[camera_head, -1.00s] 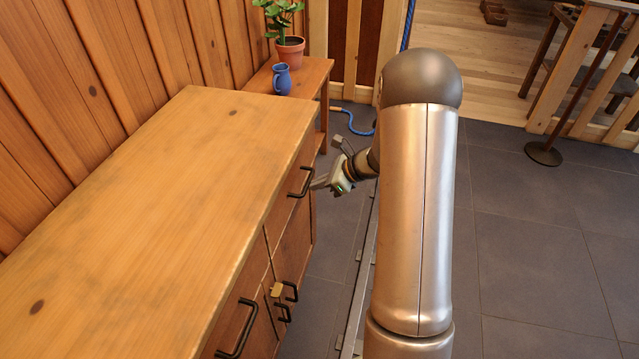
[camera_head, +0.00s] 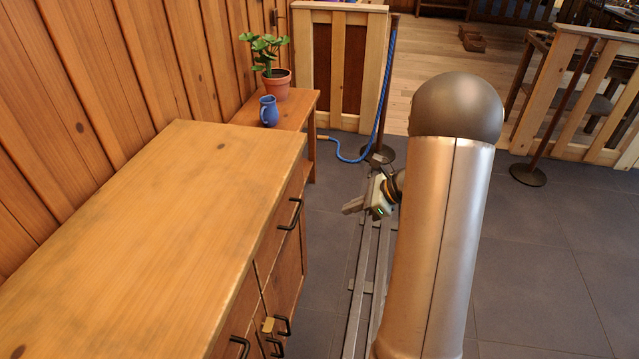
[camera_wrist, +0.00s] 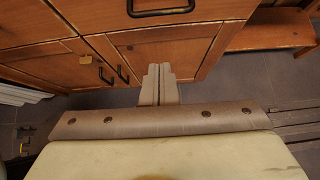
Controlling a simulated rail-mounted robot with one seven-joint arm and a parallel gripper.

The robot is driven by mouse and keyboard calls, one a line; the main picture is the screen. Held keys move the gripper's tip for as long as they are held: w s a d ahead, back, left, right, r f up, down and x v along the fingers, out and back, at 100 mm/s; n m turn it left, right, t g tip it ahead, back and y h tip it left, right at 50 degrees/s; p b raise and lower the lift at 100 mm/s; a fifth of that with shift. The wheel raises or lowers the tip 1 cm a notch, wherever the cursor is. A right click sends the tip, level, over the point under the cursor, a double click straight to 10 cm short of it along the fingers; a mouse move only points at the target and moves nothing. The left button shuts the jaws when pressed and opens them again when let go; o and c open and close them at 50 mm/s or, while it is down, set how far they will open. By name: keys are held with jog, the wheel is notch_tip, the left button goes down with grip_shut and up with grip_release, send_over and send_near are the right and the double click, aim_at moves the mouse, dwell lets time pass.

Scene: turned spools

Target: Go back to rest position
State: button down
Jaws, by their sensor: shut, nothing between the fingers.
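My gripper (camera_head: 354,206) is out over the floor to the right of the wooden cabinet (camera_head: 170,215), apart from its front. In the wrist view, the two fingers of my gripper (camera_wrist: 158,72) are together with nothing between them. They point toward the cabinet's front (camera_wrist: 170,48), which has black handles (camera_wrist: 160,8) on its drawers and doors. The drawers and doors that I can see look closed. My arm partly hides the wrist in the head view.
A low wooden side table (camera_head: 305,100) with a blue jug (camera_head: 269,111) and a potted plant (camera_head: 277,84) stands beyond the cabinet. A floor rail (camera_head: 366,285) runs alongside the cabinet. A blue rope (camera_head: 386,80) hangs from a post.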

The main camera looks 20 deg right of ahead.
jog(key=s+a+r+n+g+p, duration=0.35)
jog(key=s+a+r+n, duration=0.2)
jog(key=a+r, duration=0.3)
jog(key=s+a+r+n+g+h+p, duration=0.1)
jog(key=s+a+r+n+h+p, duration=0.3)
jog(key=s+n, duration=0.5)
jog(key=s+a+r+n+g+h+p, duration=0.1)
jog(key=s+a+r+n+h+p, duration=0.3)
jog(key=s+r+n, duration=0.3)
jog(key=shift+s+a+n, duration=0.65)
jog(key=shift+s+n, duration=0.55)
jog(key=shift+n, duration=0.75)
jog(key=shift+r, duration=0.1)
